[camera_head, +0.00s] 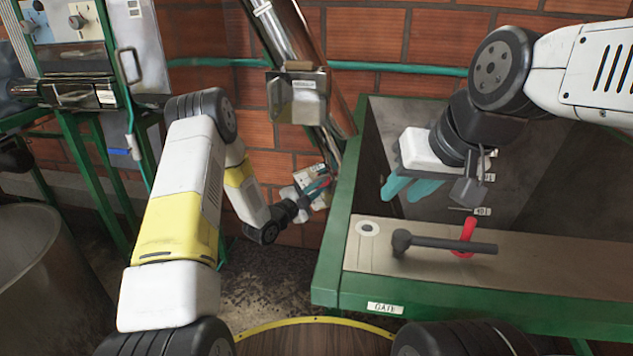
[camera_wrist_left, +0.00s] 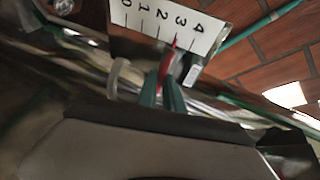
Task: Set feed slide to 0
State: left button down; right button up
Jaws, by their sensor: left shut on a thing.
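The feed slide's white scale (camera_wrist_left: 165,25) shows in the left wrist view, numbered 0 to 4 from left to right. Its red pointer (camera_wrist_left: 174,43) stands close to the 3 mark. My left gripper (camera_head: 322,187) is at the lower end of the sloping chute in the head view. Its teal fingers (camera_wrist_left: 162,92) are shut on the slide's handle, just below the pointer. The handle is mostly hidden between the fingers. My right gripper (camera_head: 411,189) hangs over the green-framed tank, with its teal fingers apart and nothing seen between them.
The green-framed tank (camera_head: 333,262) carries a GATE label. A metal chute (camera_head: 305,70) slopes down behind my left arm. A round drum (camera_head: 30,260) stands at left.

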pick_arm(q)
jog(key=s+d+f, duration=0.1)
jog(key=d+f, duration=0.3)
jog(key=f, duration=0.4)
jog(key=shift+f, duration=0.2)
jog(key=c, duration=1.5)
grip_release()
jog(key=shift+f, duration=0.1)
jog(key=v, duration=0.7)
jog(key=shift+s+a, duration=0.2)
jog(key=shift+s, duration=0.05)
jog(key=shift+r, duration=0.2)
